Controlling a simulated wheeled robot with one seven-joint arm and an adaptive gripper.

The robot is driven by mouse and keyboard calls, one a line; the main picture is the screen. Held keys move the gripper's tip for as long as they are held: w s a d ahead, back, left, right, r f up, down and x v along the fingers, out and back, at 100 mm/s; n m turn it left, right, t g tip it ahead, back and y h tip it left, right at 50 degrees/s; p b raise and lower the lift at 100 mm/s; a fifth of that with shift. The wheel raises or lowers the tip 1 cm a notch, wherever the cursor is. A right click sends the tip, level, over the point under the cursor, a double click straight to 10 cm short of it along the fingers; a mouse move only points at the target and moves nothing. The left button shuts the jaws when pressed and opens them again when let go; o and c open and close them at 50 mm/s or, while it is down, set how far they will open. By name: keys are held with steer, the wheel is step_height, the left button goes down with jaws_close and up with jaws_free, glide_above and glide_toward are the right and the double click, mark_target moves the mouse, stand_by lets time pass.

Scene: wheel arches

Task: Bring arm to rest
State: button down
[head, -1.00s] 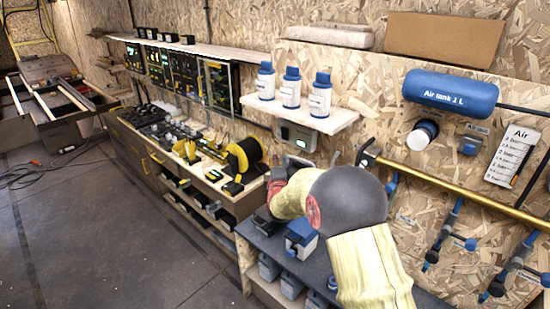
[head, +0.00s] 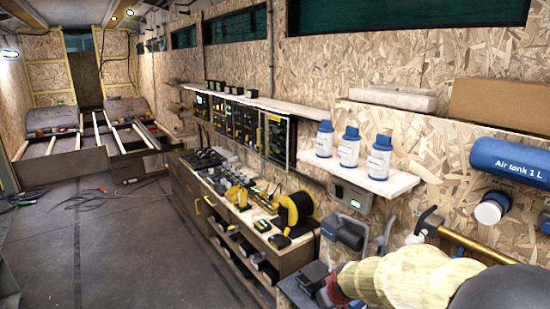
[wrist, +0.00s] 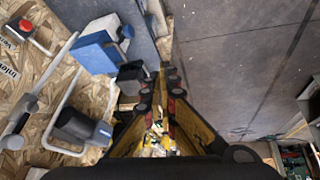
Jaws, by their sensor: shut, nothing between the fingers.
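My gripper (wrist: 161,78) points away from the wrist camera, its yellow and black fingers together at the tips with nothing between them. In the wrist view the shelf edge and the wall are to its left and the dark floor to its right. In the head view my arm (head: 410,274), in a cream cover with a dark grey joint, reaches in from the lower right corner. Its far end is low in the picture, beside the grey shelf, and the fingers cannot be made out there.
A blue-and-white box (wrist: 97,47) and a dark grey device (wrist: 80,126) are close left of the gripper. A wall shelf (head: 372,181) holds three white bottles with blue caps. A blue air tank (head: 512,162) hangs at right. Open floor (head: 110,235) lies at left.

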steer(key=s+d+r+m, duration=0.1)
steer(key=s+r, duration=0.4)
steer(key=s, duration=0.5)
steer(key=s+d+r+m, duration=0.1)
steer(key=s+r+m, duration=0.1)
steer(key=s+r, duration=0.4)
steer(key=s+d+r+m, duration=0.1)
steer(key=s+r, duration=0.5)
steer(key=s, duration=0.8)
steer(key=shift+s+d+r+h, duration=0.15)
steer(key=shift+s+d+h, duration=0.25)
steer(key=shift+d, duration=0.1)
